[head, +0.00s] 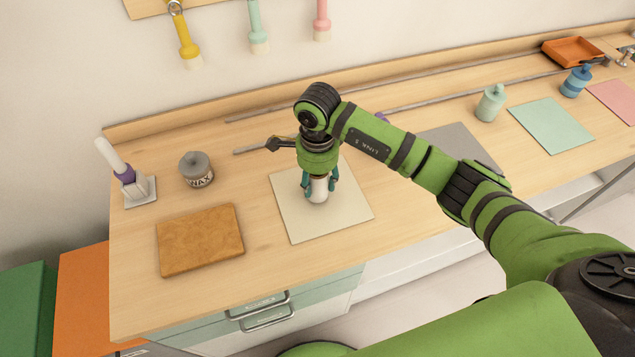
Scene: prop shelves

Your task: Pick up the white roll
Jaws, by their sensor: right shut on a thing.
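The white roll (318,190) stands upright over the cream mat on the wooden counter. My right gripper (319,187) comes down over it from above, with its teal fingers on both sides, shut on the roll. The upper part of the roll is hidden by the gripper. I cannot tell whether its lower end touches the mat. My left gripper is not in view.
The cream mat (296,222) lies under the roll. A tan cloth pad (199,240), a grey wax jar (195,169) and a white-and-purple tool in a stand (138,186) are to the left. A mint bottle (490,103) and a mint mat (550,126) are to the right.

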